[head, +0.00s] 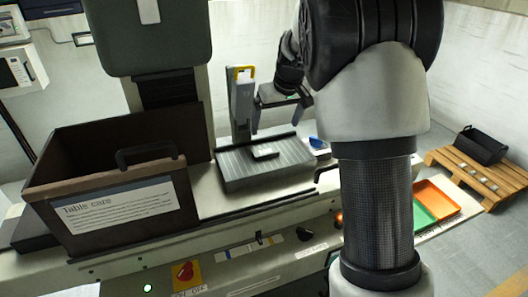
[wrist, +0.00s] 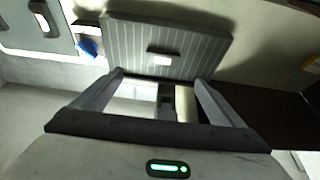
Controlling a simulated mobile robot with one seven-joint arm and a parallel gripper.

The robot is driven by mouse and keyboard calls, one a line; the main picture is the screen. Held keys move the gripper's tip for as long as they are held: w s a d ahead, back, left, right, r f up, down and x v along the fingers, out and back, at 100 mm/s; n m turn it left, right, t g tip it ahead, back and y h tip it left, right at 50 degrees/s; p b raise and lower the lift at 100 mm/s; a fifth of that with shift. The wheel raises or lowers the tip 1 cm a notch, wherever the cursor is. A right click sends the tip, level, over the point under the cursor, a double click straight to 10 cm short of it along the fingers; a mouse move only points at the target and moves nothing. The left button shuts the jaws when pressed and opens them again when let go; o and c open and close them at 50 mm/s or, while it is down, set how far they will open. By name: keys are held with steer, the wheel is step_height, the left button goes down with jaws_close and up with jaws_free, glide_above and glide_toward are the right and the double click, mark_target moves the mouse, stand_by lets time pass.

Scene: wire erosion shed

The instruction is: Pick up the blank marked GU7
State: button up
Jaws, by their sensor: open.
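A small dark blank (head: 265,152) with a pale top lies on the grey grooved plate (head: 235,178) of the machine. Its marking is too small to read, so I cannot tell whether it is GU7. It also shows in the wrist view (wrist: 160,59), on the grooved plate (wrist: 205,50), beyond my fingertips and roughly midway between them. My gripper (head: 276,124) is open and empty above the plate. Its two fingers show spread apart in the wrist view (wrist: 160,77), touching nothing that I can see.
A grey upright post with a yellow top (head: 241,105) stands close beside my gripper. A brown box labelled "Table care" (head: 125,208) is at left. A blue object (head: 318,143) lies right of the plate. Green (head: 424,216) and orange (head: 436,198) trays and a pallet (head: 500,203) with several small pieces are at right.

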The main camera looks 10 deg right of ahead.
glide_toward(266, 151)
steer(key=x, duration=0.2)
steer(key=shift+d+f, duration=0.25)
steer(key=shift+d, duration=0.05)
steer(key=shift+a+x, duration=0.15)
steer(key=shift+x, duration=1.2)
steer(key=shift+a+x, duration=0.2)
steer(key=shift+x, duration=1.1)
steer(key=c, duration=1.6)
steer(key=shift+r, duration=0.15)
steer(key=shift+c, duration=0.5)
